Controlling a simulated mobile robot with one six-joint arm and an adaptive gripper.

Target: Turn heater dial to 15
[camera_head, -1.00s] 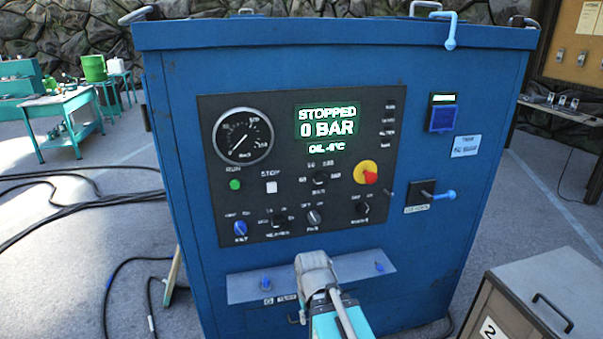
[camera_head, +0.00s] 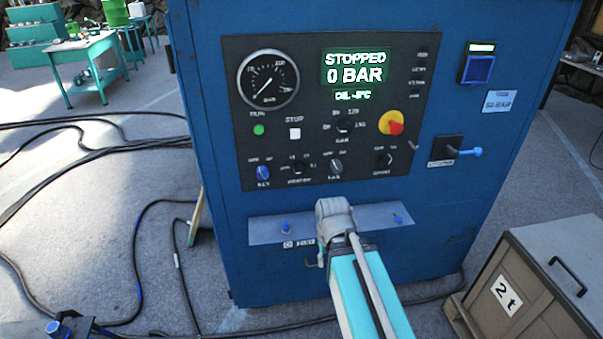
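The blue cabinet (camera_head: 215,120) carries a dark control panel (camera_head: 310,110). In the panel's bottom row, the second dial from the left is a small black knob (camera_head: 299,167) with a blurred label that seems to read HEATER. Marks stand around it, too small to read, and its pointer direction cannot be told. My arm reaches up from the bottom, its grey joint (camera_head: 335,215) in front of the cabinet just below the panel. My gripper does not show. The display (camera_head: 356,68) reads STOPPED, 0 BAR, with a blurred oil temperature below.
Other controls are close by: a blue key switch (camera_head: 263,172), a fan knob (camera_head: 336,166), a red-and-yellow stop button (camera_head: 393,124) and a blue-handled lever (camera_head: 465,152). A wooden crate (camera_head: 510,300) stands at right. Black cables (camera_head: 60,205) lie on the floor at left.

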